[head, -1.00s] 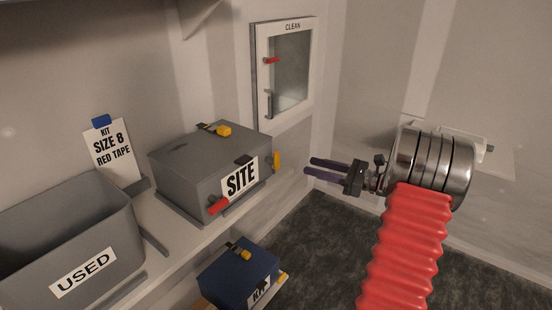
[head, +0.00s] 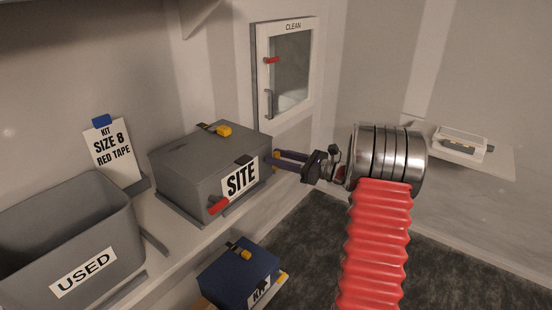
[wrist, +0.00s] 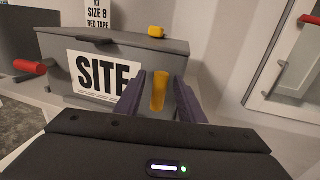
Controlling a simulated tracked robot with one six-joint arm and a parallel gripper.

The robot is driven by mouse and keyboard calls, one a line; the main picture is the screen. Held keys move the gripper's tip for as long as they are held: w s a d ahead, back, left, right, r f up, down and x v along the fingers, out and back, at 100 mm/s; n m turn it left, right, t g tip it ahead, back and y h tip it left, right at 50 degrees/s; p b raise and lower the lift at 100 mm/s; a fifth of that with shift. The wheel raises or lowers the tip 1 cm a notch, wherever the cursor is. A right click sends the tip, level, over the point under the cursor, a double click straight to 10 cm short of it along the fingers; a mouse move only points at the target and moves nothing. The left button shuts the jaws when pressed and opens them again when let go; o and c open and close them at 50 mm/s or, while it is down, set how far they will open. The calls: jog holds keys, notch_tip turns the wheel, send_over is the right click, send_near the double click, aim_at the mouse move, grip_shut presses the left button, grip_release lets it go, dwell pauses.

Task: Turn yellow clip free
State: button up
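The grey SITE box (head: 190,160) stands on the shelf with its lid on. A yellow clip (wrist: 159,92) on its right end stands upright between my two purple fingers in the wrist view. My gripper (wrist: 160,84) is open around it, with a narrow gap showing on each side. In the head view my gripper (head: 277,160) reaches the box's right end, and its fingers mostly hide this clip. A second yellow clip (head: 224,131) sits on the lid's back edge. A red clip (head: 217,207) sticks out at the front left corner; it also shows in the wrist view (wrist: 30,67).
A grey USED bin (head: 118,215) stands left of the box, with a KIT SIZE 8 RED TAPE card (head: 113,150) behind it. A blue KIT box (head: 228,272) sits below the shelf. The CLEAN hatch (head: 262,75) is on the wall behind. A white case (head: 460,143) lies at right.

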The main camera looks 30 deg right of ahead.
jog(key=shift+w+a, duration=0.25)
jog(key=shift+w, duration=0.15)
